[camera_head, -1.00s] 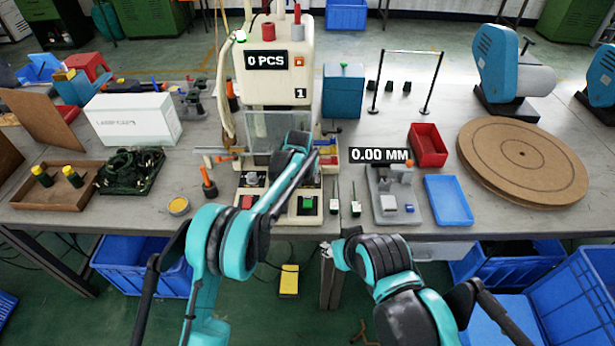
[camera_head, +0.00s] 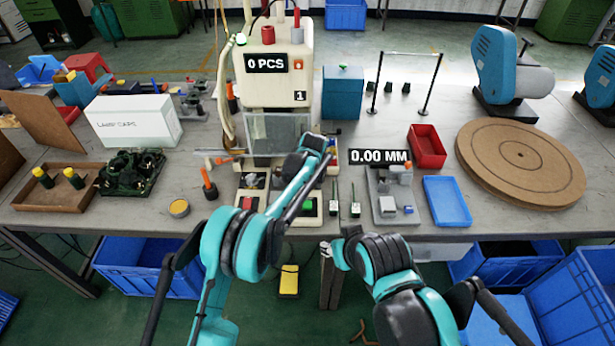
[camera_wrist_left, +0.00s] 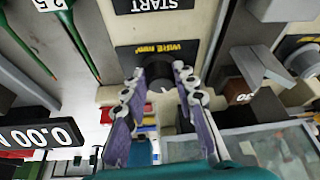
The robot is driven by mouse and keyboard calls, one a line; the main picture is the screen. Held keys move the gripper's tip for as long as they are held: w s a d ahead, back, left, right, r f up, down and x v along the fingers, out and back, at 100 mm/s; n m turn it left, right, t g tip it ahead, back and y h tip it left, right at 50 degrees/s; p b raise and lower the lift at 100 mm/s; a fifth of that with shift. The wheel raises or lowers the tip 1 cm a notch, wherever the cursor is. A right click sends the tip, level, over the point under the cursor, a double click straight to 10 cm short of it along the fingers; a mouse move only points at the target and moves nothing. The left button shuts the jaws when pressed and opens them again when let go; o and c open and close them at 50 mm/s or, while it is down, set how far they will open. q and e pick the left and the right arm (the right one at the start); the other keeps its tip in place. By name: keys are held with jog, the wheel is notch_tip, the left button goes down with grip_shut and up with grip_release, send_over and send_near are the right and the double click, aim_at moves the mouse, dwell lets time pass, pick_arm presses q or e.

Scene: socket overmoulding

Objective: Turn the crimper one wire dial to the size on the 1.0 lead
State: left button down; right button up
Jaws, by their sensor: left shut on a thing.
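The crimper (camera_head: 290,88) stands at the back middle of the bench with a "0 PCS" display. My left gripper (camera_wrist_left: 160,80) is shut on the dark wire dial (camera_wrist_left: 159,86) under a "WIRE mm²" label in the left wrist view. The fingers hide part of the dial, and its setting is not readable. Two leads with white tags (camera_head: 334,206) (camera_head: 355,209) lie right of the crimper; one tag shows upside down in the left wrist view (camera_wrist_left: 50,4) and appears to read 2.5. My right gripper (camera_head: 328,250) is near the bench's front edge; its fingers are unclear.
A second dial (camera_wrist_left: 304,62) is beside the gripped one. A gauge (camera_head: 388,190) with a "0.00 MM" display, a blue tray (camera_head: 447,200) and a red bin (camera_head: 428,147) are to the right. A wooden tray (camera_head: 58,203) is at left.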

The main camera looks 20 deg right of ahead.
pick_arm(q)
jog(key=n, duration=0.1)
jog(key=n+y, duration=0.1)
jog(key=n, duration=0.1)
jog(key=n+p, duration=0.1)
jog(key=shift+d+y, duration=0.25)
jog(key=shift+y, duration=0.15)
jog(key=shift+n+g+y+p, duration=0.35)
jog(key=shift+n+y, duration=0.15)
jog(key=shift+n, duration=1.2)
jog(key=c, duration=1.2)
grip_release()
jog(key=v, duration=1.2)
